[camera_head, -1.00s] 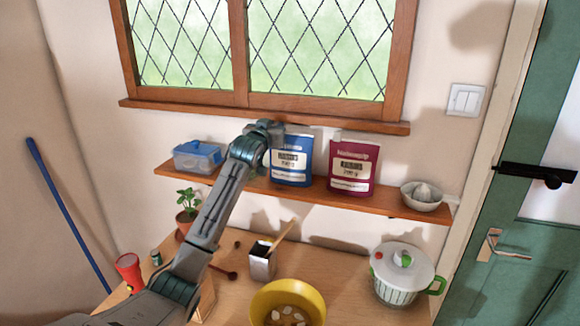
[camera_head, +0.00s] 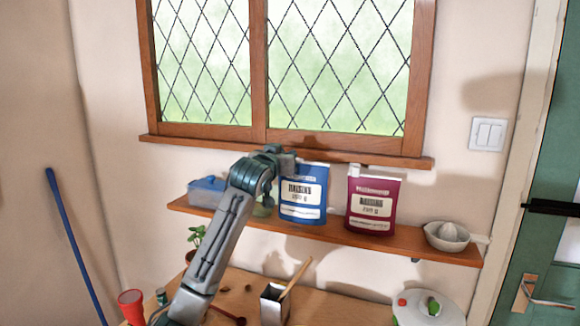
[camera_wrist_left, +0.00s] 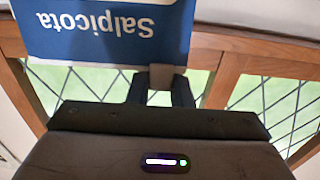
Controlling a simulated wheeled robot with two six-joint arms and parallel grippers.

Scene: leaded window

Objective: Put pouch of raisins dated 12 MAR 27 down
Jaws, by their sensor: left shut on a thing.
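A blue pouch (camera_head: 303,193) with a white label stands upright at the shelf, left of a maroon pouch (camera_head: 370,203). The small print on both is too blurred to read a date. My left gripper (camera_head: 286,161) is at the blue pouch's upper left corner. In the left wrist view the blue pouch (camera_wrist_left: 95,32) shows the word "Salpicota" upside down, and my left fingers (camera_wrist_left: 162,84) are shut on a small tab at its edge. I cannot tell whether its base touches the shelf. My right gripper is out of view.
The wooden shelf (camera_head: 405,240) also bears a blue-lidded box (camera_head: 207,192) at left and a white citrus squeezer (camera_head: 447,236) at right. The window sill (camera_head: 340,155) juts out just above. Below are a metal tin (camera_head: 273,306) and a lidded pot (camera_head: 425,309).

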